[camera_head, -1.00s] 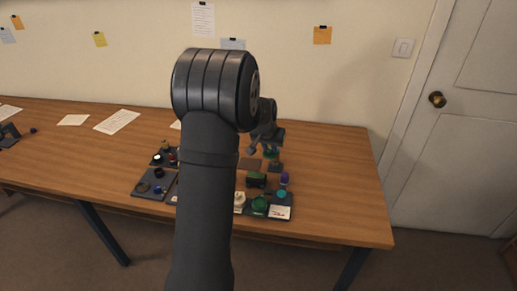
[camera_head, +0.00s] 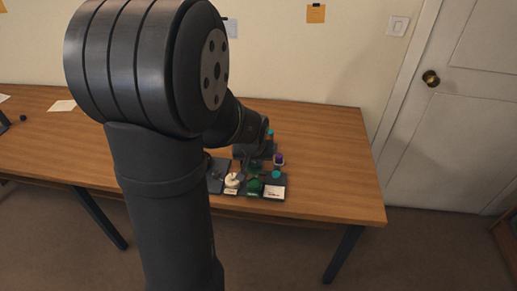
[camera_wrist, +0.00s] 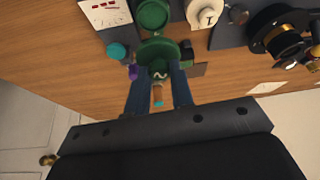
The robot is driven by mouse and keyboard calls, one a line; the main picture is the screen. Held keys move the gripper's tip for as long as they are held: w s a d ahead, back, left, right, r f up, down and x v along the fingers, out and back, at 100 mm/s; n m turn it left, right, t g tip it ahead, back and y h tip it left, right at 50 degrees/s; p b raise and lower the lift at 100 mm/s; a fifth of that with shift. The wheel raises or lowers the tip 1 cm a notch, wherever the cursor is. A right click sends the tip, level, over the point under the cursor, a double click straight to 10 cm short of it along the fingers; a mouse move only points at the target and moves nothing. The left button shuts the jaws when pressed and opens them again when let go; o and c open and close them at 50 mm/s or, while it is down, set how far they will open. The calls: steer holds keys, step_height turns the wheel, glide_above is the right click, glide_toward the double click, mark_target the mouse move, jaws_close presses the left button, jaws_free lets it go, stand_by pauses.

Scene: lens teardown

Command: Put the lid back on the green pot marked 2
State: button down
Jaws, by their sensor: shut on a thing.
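The green pot (camera_wrist: 153,14) is at the top of the wrist view, its round top facing the camera. In the head view it stands near the table's front edge (camera_head: 254,186). My gripper (camera_wrist: 159,72) is shut on the green lid (camera_wrist: 157,49), which bears a pale 2. The lid is close beside the pot in the wrist view; its height above the table is hard to judge. In the head view my arm hides much of the gripper.
A cream pot marked 1 (camera_wrist: 204,14) stands next to the green pot. A white card with red marks (camera_wrist: 105,12), a teal-topped thing (camera_wrist: 117,51) and a purple thing (camera_head: 279,159) are close by. Black and brass lens parts (camera_wrist: 283,32) lie at the right.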

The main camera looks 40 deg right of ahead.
mark_target(254, 171)
steer(key=shift+f, duration=3.15)
steer(key=shift+f, duration=0.2)
steer(key=c, duration=0.7)
jaws_free()
steer(key=shift+r, duration=3.55)
steer(key=shift+c, duration=0.2)
